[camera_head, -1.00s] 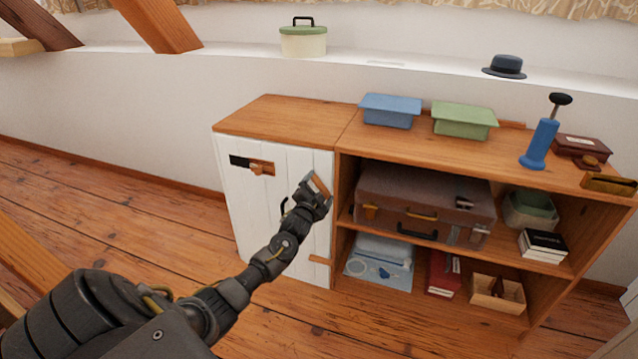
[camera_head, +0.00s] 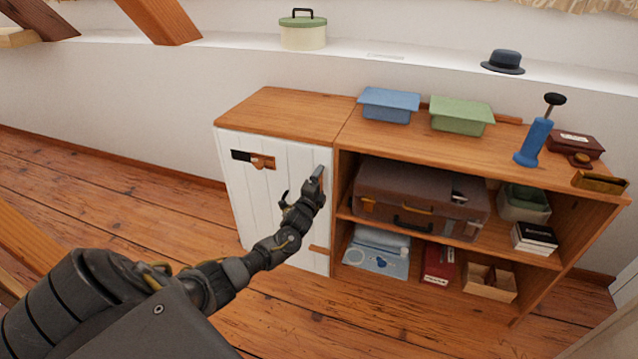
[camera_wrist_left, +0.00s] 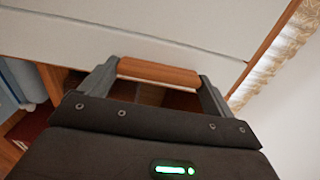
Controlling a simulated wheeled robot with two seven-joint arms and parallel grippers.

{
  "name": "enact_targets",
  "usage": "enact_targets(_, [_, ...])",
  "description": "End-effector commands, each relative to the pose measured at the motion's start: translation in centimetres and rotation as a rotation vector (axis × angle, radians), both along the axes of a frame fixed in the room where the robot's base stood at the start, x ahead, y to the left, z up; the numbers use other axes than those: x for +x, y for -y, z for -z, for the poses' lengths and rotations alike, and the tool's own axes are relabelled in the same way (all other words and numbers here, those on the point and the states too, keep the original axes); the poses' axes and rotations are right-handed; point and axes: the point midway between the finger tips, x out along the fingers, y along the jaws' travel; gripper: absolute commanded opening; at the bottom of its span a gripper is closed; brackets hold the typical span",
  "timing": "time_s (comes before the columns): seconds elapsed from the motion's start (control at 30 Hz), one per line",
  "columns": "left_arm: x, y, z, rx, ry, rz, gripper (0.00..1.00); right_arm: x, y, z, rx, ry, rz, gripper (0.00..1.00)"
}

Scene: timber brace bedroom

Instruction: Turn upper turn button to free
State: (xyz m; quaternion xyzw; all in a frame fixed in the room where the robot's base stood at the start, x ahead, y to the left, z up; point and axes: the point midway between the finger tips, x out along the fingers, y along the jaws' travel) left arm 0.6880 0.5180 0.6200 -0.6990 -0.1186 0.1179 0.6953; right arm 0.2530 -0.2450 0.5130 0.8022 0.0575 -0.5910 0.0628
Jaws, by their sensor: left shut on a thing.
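The white plank door (camera_head: 260,200) is closed on the left part of the wooden cabinet. My left gripper (camera_head: 318,178) is at the upper right edge of this door. It is shut on the upper turn button, a small wooden bar (camera_wrist_left: 158,73) that spans between its two fingers in the left wrist view. In the head view the fingers hide most of that button, so its exact angle is hard to tell. The lower turn button (camera_head: 319,250) lies roughly level across the door's lower right edge. My right gripper is not in view.
A dark plate with a wooden piece (camera_head: 262,162) is on the door's upper left. The open shelves to the right hold a brown suitcase (camera_head: 420,195), books and boxes. Blue (camera_head: 388,100) and green (camera_head: 461,113) bins stand on the cabinet top. Floor in front is clear.

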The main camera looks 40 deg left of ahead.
Motion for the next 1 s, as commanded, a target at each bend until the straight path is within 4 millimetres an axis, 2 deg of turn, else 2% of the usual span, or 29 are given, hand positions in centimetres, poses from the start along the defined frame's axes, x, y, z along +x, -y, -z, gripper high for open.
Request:
enact_targets(0.53, [0.0, 0.0, 0.0, 0.022, -0.008, 0.0, 0.66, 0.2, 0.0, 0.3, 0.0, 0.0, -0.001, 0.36])
enact_targets(0.57, [0.0, 0.0, 0.0, 0.022, -0.008, 0.0, 0.93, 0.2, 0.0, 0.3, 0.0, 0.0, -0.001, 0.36])
enact_targets(0.6, [0.0, 0.0, 0.0, 0.022, -0.008, 0.0, 0.98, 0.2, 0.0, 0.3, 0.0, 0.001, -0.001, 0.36])
enact_targets(0.87, [-0.1, 0.0, 0.0, 0.02, -0.007, 0.0, 1.0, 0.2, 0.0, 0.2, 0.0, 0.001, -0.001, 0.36])
enact_targets(0.97, [-0.8, 0.3, 0.0, 0.02, -0.008, 0.001, 1.0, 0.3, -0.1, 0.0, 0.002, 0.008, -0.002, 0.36])
enact_targets(1.0, [-1.3, 0.5, 0.0, 0.02, -0.009, 0.002, 1.0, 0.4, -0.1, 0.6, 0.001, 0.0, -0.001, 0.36])
